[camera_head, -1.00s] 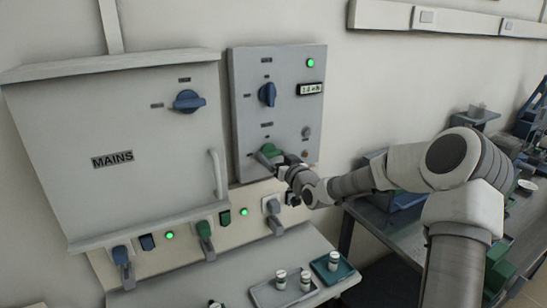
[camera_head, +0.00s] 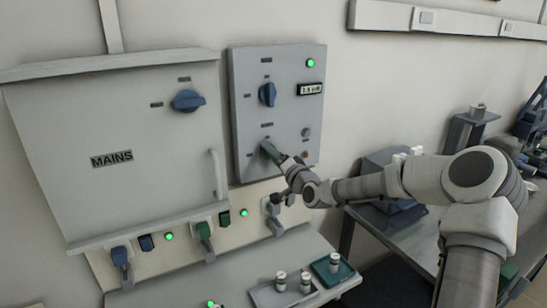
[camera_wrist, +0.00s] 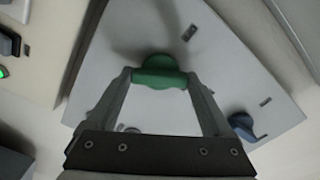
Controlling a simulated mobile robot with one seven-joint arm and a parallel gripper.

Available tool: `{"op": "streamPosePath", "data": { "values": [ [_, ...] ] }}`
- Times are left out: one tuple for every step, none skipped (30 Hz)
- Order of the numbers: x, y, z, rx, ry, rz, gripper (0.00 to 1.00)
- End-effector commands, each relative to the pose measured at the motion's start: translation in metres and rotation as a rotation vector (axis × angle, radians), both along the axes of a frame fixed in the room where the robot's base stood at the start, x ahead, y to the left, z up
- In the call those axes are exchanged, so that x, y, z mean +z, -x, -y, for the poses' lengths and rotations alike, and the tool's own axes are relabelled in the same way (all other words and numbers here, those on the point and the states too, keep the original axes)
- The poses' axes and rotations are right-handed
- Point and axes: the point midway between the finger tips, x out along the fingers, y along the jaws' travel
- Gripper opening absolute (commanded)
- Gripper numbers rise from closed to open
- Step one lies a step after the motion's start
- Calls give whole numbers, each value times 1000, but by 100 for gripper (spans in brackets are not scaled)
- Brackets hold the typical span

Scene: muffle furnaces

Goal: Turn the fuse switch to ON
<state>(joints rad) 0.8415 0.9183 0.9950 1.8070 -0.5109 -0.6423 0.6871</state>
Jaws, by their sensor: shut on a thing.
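A green knob (camera_head: 268,150) sits low on the front of the grey control panel (camera_head: 245,125). Its label is too small to read. In the head view the knob's handle slants, partly hidden by my gripper (camera_head: 283,162). In the wrist view the green knob (camera_wrist: 160,70) lies between the two fingertips of my gripper (camera_wrist: 160,79). The fingers are shut on its grip bar, one at each end. A blue knob (camera_head: 267,94) is higher on the same panel, with its handle upright. It also shows in the wrist view (camera_wrist: 243,125).
A MAINS cabinet (camera_head: 118,190) with a blue knob (camera_head: 187,101) and a vertical handle (camera_head: 216,174) stands to the left. Lever switches, one green (camera_head: 205,235), run below. Trays with small jars (camera_head: 281,281) lie on the bench. A green lamp (camera_head: 310,63) glows on the panel.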

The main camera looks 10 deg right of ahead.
Motion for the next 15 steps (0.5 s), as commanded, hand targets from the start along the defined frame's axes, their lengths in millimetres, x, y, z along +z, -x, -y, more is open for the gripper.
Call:
{"op": "streamPosePath", "data": {
  "values": [
    [-1,0,1,-1,-44,-15,29],
    [-1,0,1,-1,-70,-23,29],
    [-1,0,1,-1,-105,-35,29],
    [-1,0,1,-1,-132,-44,29],
    [-2,0,1,-1,-157,-52,29],
    [-1,0,1,-1,-191,-63,29],
    [-1,0,1,-1,-215,-70,29],
    [-1,0,1,-1,-239,-78,29],
    [-1,0,1,-1,-268,-87,29],
    [-1,0,1,-1,-291,-94,29],
    [-1,0,1,-1,-311,-102,29],
    [-2,0,1,-1,-337,-111,29],
    [-2,0,1,-1,-356,-117,29],
    [-1,0,1,-1,-373,-122,29],
    [-1,0,1,-1,-395,-129,29]
  ]
}}
